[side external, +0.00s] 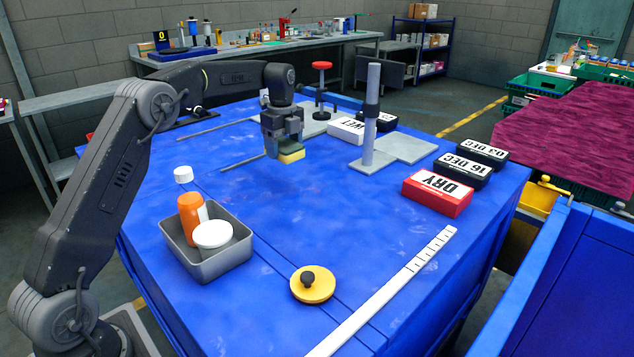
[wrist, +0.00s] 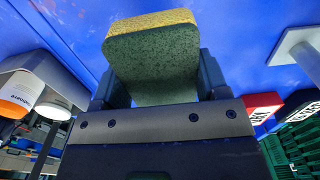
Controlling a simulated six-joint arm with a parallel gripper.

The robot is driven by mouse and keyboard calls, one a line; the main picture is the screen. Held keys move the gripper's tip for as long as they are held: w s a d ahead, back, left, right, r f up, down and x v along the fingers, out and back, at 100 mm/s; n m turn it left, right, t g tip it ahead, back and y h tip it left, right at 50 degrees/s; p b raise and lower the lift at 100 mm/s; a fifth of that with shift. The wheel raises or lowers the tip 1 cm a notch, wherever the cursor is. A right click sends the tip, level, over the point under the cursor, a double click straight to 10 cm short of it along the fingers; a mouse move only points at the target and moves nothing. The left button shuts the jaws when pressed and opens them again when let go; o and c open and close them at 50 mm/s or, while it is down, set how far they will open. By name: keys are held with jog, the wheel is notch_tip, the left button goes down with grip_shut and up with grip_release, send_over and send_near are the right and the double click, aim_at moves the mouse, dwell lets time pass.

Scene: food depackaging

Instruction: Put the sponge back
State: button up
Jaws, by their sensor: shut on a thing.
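A yellow and green sponge (wrist: 155,62) is held between the two fingers of my gripper (wrist: 155,85). In the side external view the sponge (side external: 291,153) hangs below my gripper (side external: 284,142), over the back middle of the blue table (side external: 300,225). It looks to be above the tabletop, but the exact gap is hard to tell. The gripper hides part of the sponge.
A grey tray (side external: 207,273) holds an orange bottle (side external: 190,215) and a white tub (side external: 212,236). A yellow lid (side external: 312,284) lies front centre. A grey post (side external: 372,110) and a red DRY box (side external: 437,193) stand right. The table's middle is clear.

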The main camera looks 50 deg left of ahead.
send_over(317, 188)
notch_tip(317, 188, down, 5)
jog(key=shift+f, duration=2)
jog(key=shift+f, duration=0.2)
jog(key=o, duration=0.9)
